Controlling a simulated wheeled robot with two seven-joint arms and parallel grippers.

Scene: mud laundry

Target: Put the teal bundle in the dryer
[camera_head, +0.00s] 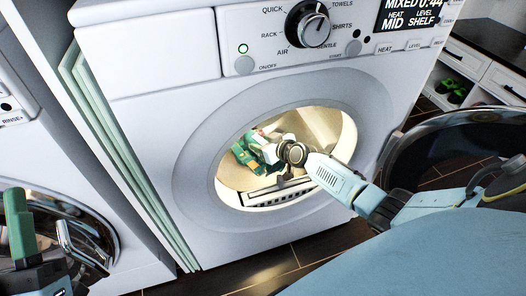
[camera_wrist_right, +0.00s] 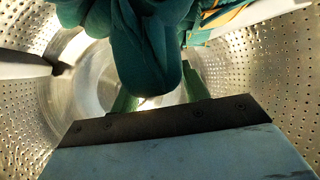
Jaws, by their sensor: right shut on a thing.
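The dryer (camera_head: 140,150) is the white machine in the middle of the head view, with its round opening lit inside. Its dark round door (camera_head: 400,150) stands open to the right. My right arm reaches through the opening, and my right gripper (camera_wrist_right: 160,98) is inside the perforated metal drum (camera_wrist_right: 270,80). It is shut on the teal bundle (camera_wrist_right: 150,45), which hangs over the green fingers and partly hides them. The bundle (camera_head: 243,152) also shows inside the opening in the head view. My left gripper (camera_head: 22,225) is at the lower left, partly cut off, away from the dryer.
Another white machine (camera_head: 30,150) with a round door stands at the left. Thin green panels (camera_head: 110,130) stand upright between the machines. A drawer unit (camera_head: 490,65) is at the upper right. A white and orange patterned cloth (camera_wrist_right: 225,18) shows beside the teal bundle.

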